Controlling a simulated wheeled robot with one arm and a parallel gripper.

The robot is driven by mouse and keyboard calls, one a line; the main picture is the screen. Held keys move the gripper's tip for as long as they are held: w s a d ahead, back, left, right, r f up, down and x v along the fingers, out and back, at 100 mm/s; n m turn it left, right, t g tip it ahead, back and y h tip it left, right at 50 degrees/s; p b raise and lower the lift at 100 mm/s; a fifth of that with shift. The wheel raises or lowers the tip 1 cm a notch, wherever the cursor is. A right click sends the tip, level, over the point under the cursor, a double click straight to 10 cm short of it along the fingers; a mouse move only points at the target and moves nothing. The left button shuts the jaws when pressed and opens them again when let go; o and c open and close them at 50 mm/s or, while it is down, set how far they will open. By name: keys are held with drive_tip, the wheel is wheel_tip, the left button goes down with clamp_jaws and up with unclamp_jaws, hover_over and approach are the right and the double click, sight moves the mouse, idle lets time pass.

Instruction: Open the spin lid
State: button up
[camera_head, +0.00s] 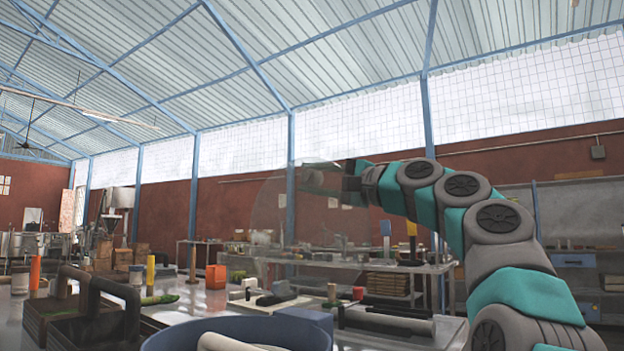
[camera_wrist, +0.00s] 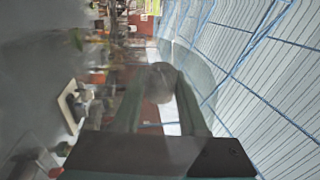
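A large, round, see-through lid (camera_head: 268,212) hangs tilted in mid-air in the head view, left of my arm. I take it to be the spin lid. My gripper (camera_head: 325,180) is at its upper right part, with the arm reaching in from the right. In the wrist view, the two fingers of my gripper (camera_wrist: 160,92) stand on either side of a round grey knob (camera_wrist: 160,78) and appear closed on it. The clear disc spreads out behind the knob, and its edge is faint. I see no container directly under the lid.
A blue-rimmed round vessel (camera_head: 160,340) is at the bottom front. Dark blocks with handles (camera_head: 60,325) stand at the lower left. An orange container (camera_head: 215,278) and several small items crowd the table behind. The air around the lid looks clear.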

drive_tip(key=o, duration=0.5)
drive_tip(key=shift+d, duration=0.1)
drive_tip(key=b+v, duration=0.1)
drive_tip(key=v, duration=0.6)
drive_tip(key=shift+s+d+f, duration=0.1)
drive_tip(key=shift+s+d, duration=0.15)
